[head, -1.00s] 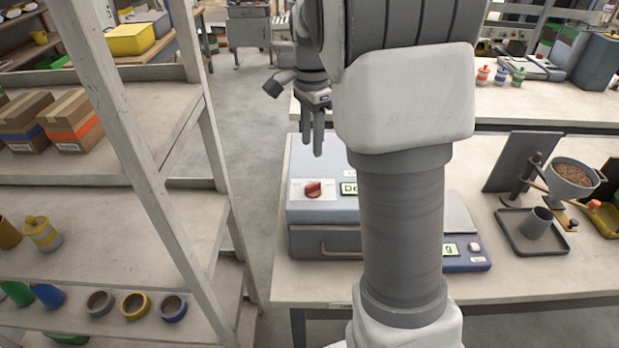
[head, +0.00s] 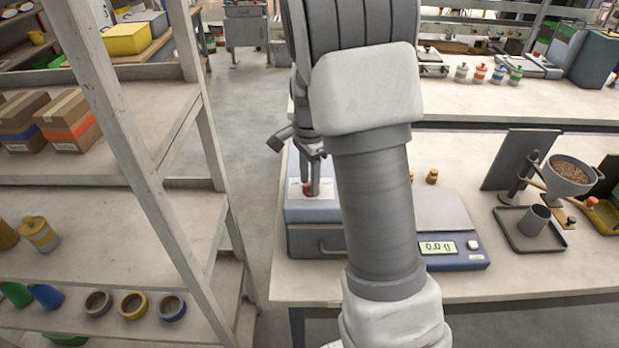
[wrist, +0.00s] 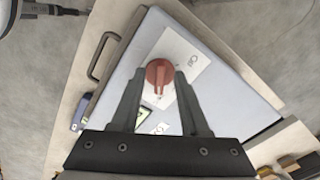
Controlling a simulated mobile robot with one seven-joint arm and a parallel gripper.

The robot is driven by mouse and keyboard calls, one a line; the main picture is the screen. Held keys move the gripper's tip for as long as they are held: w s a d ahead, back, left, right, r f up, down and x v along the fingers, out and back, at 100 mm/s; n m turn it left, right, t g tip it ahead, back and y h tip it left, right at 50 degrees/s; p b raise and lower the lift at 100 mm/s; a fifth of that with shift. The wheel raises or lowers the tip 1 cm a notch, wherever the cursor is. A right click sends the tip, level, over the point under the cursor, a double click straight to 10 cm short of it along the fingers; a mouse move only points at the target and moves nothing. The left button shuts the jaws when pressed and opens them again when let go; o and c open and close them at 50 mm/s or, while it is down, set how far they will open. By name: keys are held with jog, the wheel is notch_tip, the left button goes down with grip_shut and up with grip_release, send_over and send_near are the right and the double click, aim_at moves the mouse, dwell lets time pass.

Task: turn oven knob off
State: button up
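The red oven knob (wrist: 159,72) sits on a white label plate (wrist: 183,62) on top of the grey-blue oven (wrist: 215,85). In the wrist view the knob lies between the tips of my two fingers. My gripper (wrist: 160,78) is open, with one finger on each side of the knob; I cannot tell whether they touch it. In the head view my gripper (head: 311,188) points down over the knob (head: 307,189), which is partly hidden by the fingers. The oven (head: 315,212) stands at the left end of the bench, partly hidden by my arm.
A scale (head: 455,262) reading 0.0 g stands right of the oven. Further right are a tray (head: 515,240) with a grey cup and a funnel (head: 571,174) of pellets. A shelf rack (head: 150,190) stands to the left, across a floor gap.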

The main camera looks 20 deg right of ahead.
grip_shut()
jog(key=shift+n, duration=0.4)
jog(key=n+b, duration=0.1)
jog(key=n, duration=0.3)
jog(key=shift+s+n, duration=0.1)
jog(key=shift+n, duration=0.3)
jog(key=n+b, duration=0.1)
jog(key=n, duration=0.4)
jog(key=shift+d, duration=0.15)
jog(key=n, duration=0.6)
jog(key=shift+s+d+n, duration=0.1)
jog(key=shift+n, duration=0.3)
jog(key=n, duration=0.6)
jog(key=shift+d, duration=0.1)
jog(key=shift+n, duration=0.4)
jog(key=shift+o, duration=0.3)
grip_release()
